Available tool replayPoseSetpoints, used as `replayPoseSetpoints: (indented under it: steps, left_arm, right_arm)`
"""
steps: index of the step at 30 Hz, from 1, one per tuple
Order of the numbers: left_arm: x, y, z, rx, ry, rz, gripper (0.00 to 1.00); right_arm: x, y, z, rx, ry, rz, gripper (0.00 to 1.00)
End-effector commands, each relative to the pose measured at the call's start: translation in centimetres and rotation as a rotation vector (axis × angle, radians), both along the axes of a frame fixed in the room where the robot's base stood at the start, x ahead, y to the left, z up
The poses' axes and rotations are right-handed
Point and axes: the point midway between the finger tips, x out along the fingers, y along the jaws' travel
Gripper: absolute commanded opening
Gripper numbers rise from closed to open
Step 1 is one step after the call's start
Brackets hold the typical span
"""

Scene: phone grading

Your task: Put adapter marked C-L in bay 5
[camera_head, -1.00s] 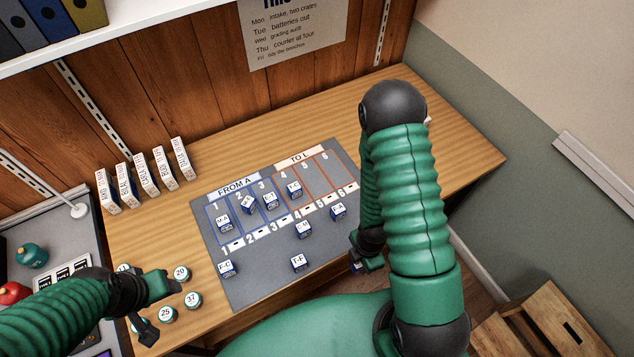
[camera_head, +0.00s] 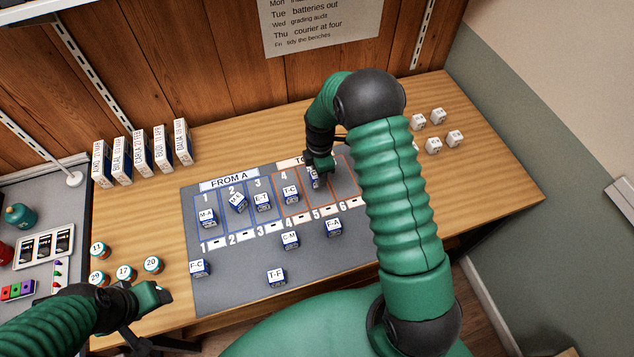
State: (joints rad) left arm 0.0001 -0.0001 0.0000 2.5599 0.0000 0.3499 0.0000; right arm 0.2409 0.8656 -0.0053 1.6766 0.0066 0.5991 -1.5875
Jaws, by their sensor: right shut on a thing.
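My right gripper (camera_head: 319,160) is shut on a small blue-and-white adapter (camera_head: 315,181), mostly hidden by the fingers; I cannot read its mark. It is at the upper part of bay 5 on the grey mat (camera_head: 225,297); I cannot tell whether it touches the mat. Bay 4 holds the adapter marked T-C (camera_head: 290,194). My arm partly hides bay 6. My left gripper (camera_head: 152,318) is open and empty at the lower left, near the numbered round pieces.
Adapters M-A (camera_head: 207,218), one tilted in bay 2 (camera_head: 238,202) and E-T (camera_head: 263,203) sit in bays 1 to 3. C-M (camera_head: 290,239), F-A (camera_head: 334,228), T-F (camera_head: 276,277) and F-C (camera_head: 199,268) lie below the bays. White cubes (camera_head: 437,116) stand at the right.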

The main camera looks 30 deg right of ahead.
Motion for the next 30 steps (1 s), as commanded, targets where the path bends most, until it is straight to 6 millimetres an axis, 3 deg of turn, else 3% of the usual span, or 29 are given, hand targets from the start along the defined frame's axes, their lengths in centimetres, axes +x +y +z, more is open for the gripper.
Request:
replayPoseSetpoints:
  steps: [9, 15, 16, 20, 21, 30]
  left_arm:
    - [0.0, 0.0, 0.7, 0.0, 0.0, 0.0, 0.54]
    - [0.0, 0.0, 0.6, 0.0, 0.0, 0.0, 0.54]
    - [0.0, 0.0, 0.6, 0.0, 0.0, 0.0, 0.54]
    - [0.0, 0.0, 0.6, 0.0, 0.0, 0.0, 0.54]
    - [0.0, 0.0, 0.6, 0.0, 0.0, 0.0, 0.54]
    - [0.0, 0.0, 0.6, 0.0, 0.0, 0.0, 0.54]
  right_arm:
    - [0.0, -0.3, -5.3, 0.003, 0.001, -0.003, 0.0]
    - [0.0, -0.3, -5.5, 0.002, -0.003, -0.003, 0.0]
    - [0.0, -0.3, -5.6, 0.002, -0.003, -0.003, 0.33]
    - [0.0, -0.3, -5.6, 0.003, -0.002, -0.003, 0.5]
    - [0.0, -0.3, -5.6, 0.003, -0.002, -0.003, 0.54]
    - [0.0, -0.3, -5.4, 0.002, -0.003, -0.003, 0.54]
